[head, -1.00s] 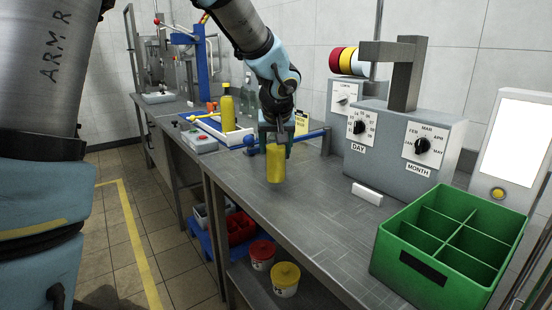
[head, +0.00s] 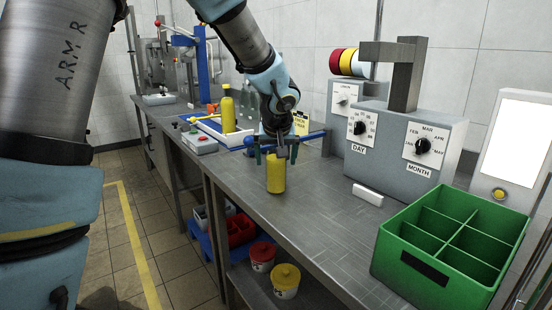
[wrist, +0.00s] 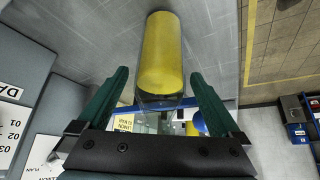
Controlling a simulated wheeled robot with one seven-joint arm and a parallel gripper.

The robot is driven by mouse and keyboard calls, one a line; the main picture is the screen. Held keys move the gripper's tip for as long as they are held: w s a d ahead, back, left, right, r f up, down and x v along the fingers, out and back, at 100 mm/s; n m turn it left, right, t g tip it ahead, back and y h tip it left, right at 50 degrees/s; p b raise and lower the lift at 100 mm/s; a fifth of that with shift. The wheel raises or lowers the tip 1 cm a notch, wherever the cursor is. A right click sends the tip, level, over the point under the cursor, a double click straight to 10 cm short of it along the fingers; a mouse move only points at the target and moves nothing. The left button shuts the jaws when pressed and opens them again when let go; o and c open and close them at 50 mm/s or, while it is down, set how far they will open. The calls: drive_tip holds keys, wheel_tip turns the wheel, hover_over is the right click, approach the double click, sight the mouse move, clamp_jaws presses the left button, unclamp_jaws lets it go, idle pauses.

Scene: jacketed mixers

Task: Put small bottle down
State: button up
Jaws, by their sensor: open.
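The small bottle (head: 276,176) is yellow and stands upright on the grey metal bench, near its front edge. My gripper (head: 276,154) is just above and around its top, with its green fingers spread open. In the wrist view the small bottle (wrist: 162,55) shows between the open fingers of my gripper (wrist: 160,72), with a visible gap on each side. Its end nearer the gripper looks clear. The fingers do not appear to touch it.
A green divided crate (head: 390,250) stands at the bench's right end. A white block (head: 367,194) lies by the grey DAY and MONTH dial boxes (head: 410,145). A taller yellow bottle (head: 228,110) stands behind, in a tray. Bench between the small bottle and the crate is clear.

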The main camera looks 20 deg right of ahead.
drive_tip(key=shift+r, duration=0.1)
drive_tip(key=shift+s+r, duration=0.15)
drive_tip(key=shift+r, duration=0.2)
drive_tip(key=v, duration=1.1)
drive_tip(key=w+a+f+n+g+y, duration=0.1)
drive_tip(key=a+f, duration=0.4)
drive_tip(key=a, duration=0.5)
drive_tip(key=w+a+f+n+g+y, duration=0.1)
drive_tip(key=a+f, duration=0.4)
drive_tip(key=a, duration=0.6)
drive_tip(key=s+a+f+g, duration=0.1)
drive_tip(key=s+a+f, duration=0.2)
drive_tip(key=a, duration=0.3)
drive_tip(key=s+a+f+n+g, duration=0.1)
drive_tip(key=s+a+f, duration=0.2)
drive_tip(key=a, duration=0.4)
drive_tip(key=shift+s+a, duration=0.15)
drive_tip(key=shift+s, duration=0.45)
wheel_tip(320, 180, up, 4)
drive_tip(key=p, duration=0.4)
drive_tip(key=shift+r+p, duration=0.1)
drive_tip(key=shift+p, duration=0.2)
